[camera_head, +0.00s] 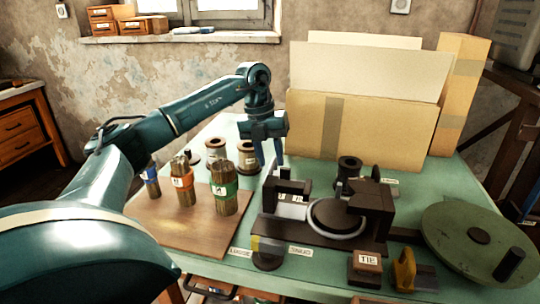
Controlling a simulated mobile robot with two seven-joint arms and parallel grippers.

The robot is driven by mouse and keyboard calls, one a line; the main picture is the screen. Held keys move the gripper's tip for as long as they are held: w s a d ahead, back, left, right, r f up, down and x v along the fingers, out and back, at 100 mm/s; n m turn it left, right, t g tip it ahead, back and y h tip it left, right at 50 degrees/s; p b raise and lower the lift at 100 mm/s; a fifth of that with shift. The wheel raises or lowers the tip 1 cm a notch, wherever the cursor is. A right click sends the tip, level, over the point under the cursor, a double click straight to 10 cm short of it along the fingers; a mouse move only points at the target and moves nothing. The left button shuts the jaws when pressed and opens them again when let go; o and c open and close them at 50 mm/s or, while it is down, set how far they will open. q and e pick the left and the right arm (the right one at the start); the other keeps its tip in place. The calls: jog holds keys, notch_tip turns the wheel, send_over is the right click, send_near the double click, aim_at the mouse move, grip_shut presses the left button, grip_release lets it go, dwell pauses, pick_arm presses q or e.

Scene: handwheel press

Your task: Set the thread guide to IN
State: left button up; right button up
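My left gripper (270,162) hangs fingers-down above the table, behind and left of the dark press (345,225). Its two fingers are apart with nothing visible between them. A small dark round piece with a yellow-and-grey part (268,252) sits at the table's front edge, between two small white labels, the left label (240,252) and the right label (300,250). The lettering is too small to read surely. This piece may be the thread guide; its setting I cannot tell. The gripper is well behind it, not touching. My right gripper is out of view.
Bundles of sticks, one with a green band (223,201), stand on a wooden board (165,226) at left, with spools (248,158) behind. Cardboard boxes (362,125) fill the back. A green handwheel (450,228), a TIE block (367,268) and a yellow lever (404,270) are at right.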

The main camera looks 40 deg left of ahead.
pick_arm(q)
grip_shut()
dwell(0.4)
jog(key=shift+w+d+r+p, duration=0.2)
jog(key=shift+d+p, duration=0.15)
jog(key=w+d+p, duration=0.1)
jog(key=d, duration=0.1)
jog(key=w+d+p, duration=0.1)
jog(key=d, duration=0.1)
jog(key=w+d+p, duration=0.1)
jog(key=d, duration=0.1)
jog(key=shift+w, duration=0.2)
jog(key=shift+w+d+f, duration=0.1)
jog(key=shift+w+d, duration=0.05)
jog(key=shift+d, duration=0.15)
jog(key=shift+c, duration=0.6)
grip_release()
jog(key=shift+w+d, duration=0.1)
jog(key=shift+d, duration=0.05)
jog(key=shift+o, duration=0.6)
